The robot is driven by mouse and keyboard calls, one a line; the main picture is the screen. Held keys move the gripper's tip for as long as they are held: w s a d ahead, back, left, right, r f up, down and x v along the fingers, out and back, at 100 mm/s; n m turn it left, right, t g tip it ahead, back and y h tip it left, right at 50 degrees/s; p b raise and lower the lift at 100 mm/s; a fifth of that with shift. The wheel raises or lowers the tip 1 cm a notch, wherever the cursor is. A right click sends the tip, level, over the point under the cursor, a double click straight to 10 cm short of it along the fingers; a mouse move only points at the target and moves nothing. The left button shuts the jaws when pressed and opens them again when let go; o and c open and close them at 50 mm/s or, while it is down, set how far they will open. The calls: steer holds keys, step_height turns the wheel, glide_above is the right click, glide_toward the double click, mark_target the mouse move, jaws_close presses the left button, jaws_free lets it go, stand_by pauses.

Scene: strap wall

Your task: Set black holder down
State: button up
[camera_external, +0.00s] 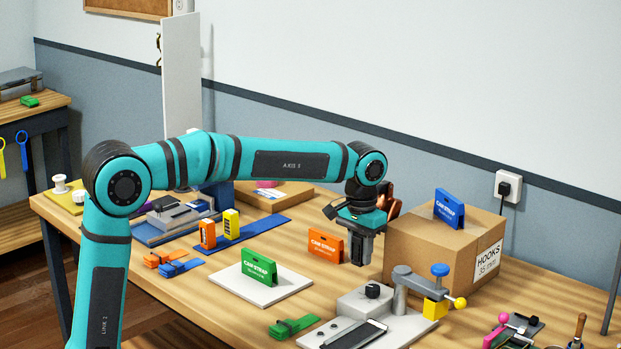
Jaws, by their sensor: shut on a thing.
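My gripper (361,252) points down above the table (220,262), between the orange card holder and the cardboard box. It is shut on a dark piece that I take to be the black holder. Fingers and piece are both dark and small, so its outline is hard to separate. I cannot tell whether its lower end touches the table.
An orange CamStrap holder (325,246) stands just left of my gripper. A cardboard box (437,252) with a blue holder (449,208) on top stands right. A green holder (259,268) stands on a white plate (238,291). A grey clamp fixture (405,318) lies in front.

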mark_target(361, 236)
steer(key=shift+f, duration=2.25)
steer(key=shift+f, duration=0.15)
steer(key=o, duration=1)
steer(key=shift+o, duration=0.2)
step_height(361, 236, up, 12)
steer(key=shift+r, duration=0.15)
